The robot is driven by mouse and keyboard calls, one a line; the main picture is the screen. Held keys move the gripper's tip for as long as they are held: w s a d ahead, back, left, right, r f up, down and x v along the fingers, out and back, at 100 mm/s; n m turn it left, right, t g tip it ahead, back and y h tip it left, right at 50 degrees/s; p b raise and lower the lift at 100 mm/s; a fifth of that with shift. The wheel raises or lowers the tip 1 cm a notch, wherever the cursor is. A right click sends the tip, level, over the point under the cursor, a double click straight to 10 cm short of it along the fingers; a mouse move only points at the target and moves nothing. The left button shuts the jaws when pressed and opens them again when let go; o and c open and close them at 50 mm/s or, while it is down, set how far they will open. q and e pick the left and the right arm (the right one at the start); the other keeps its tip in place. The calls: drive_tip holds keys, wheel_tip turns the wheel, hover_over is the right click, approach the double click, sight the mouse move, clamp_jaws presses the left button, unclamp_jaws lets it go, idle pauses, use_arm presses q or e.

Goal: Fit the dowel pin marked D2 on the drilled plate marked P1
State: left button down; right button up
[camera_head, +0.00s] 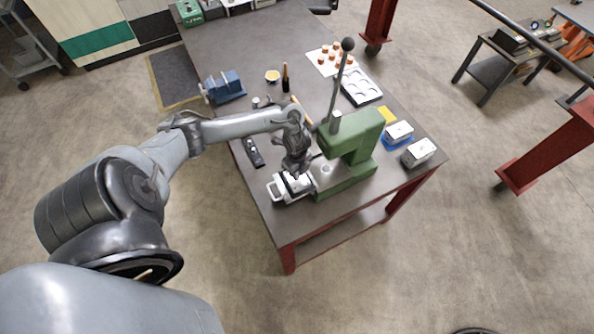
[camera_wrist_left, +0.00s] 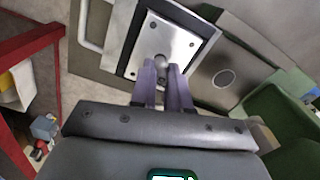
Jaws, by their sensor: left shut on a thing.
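Most of the pin is hidden between the fingers. I cannot tell whether it touches the plate. The marks D2 and P1 are not readable.
The green press (camera_head: 350,150) with its tall lever (camera_head: 341,75) stands right of the gripper. Two metal blocks (camera_head: 398,132) (camera_head: 419,152) stand at the right edge. A blue vise (camera_head: 226,86), a dark bottle (camera_head: 285,78) and a white tray (camera_head: 361,88) stand farther back.

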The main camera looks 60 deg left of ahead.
use_arm(q)
drive_tip(key=shift+f, duration=0.2)
idle(0.4)
drive_tip(key=c, duration=1)
unclamp_jaws()
